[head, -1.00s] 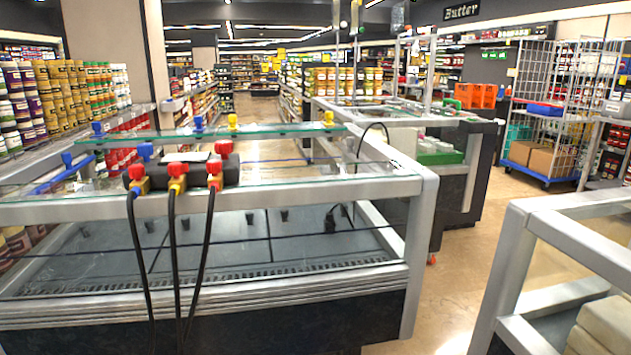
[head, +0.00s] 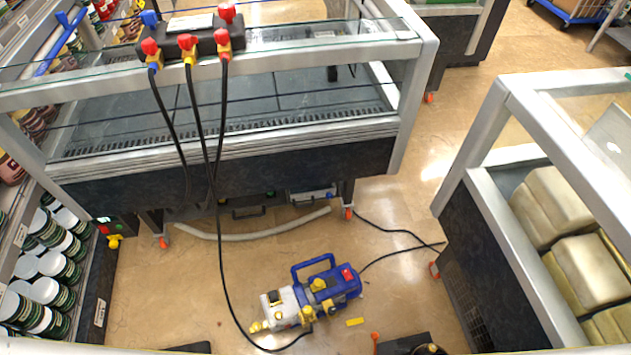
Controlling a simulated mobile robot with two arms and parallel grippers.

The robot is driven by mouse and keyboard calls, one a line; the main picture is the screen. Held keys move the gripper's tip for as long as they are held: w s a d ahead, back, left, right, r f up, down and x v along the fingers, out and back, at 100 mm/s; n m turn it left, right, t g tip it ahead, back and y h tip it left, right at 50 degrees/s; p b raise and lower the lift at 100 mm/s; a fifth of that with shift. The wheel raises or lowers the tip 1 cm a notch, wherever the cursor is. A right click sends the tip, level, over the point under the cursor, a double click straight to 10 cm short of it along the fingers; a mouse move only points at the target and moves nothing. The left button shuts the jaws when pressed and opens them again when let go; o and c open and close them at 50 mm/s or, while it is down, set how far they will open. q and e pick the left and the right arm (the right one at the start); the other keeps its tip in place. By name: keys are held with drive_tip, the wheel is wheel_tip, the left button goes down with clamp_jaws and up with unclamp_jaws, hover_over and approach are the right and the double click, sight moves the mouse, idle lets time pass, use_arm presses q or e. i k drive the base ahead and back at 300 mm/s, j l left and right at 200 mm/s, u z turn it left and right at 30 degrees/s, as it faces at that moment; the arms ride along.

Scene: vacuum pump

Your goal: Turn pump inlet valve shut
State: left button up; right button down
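The vacuum pump (head: 340,285) is blue and white and stands on the tan floor in the lower middle of the head view. It has a blue carry handle and a red button on top. I can make out neither of my grippers.
A black manifold (head: 205,42) with red and yellow knobs sits on the glass-topped cabinet (head: 425,50), its black hoses hanging down. A pale hose (head: 250,236) and a yellow piece (head: 355,322) lie on the floor. Another cabinet (head: 470,182) stands right. Dark shapes at the bottom edge are unclear.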

sight(331, 310)
drive_tip(key=k+j, duration=0.15)
drive_tip(key=k, duration=0.35)
drive_tip(key=k+j+z, duration=0.1)
drive_tip(key=k, duration=0.35)
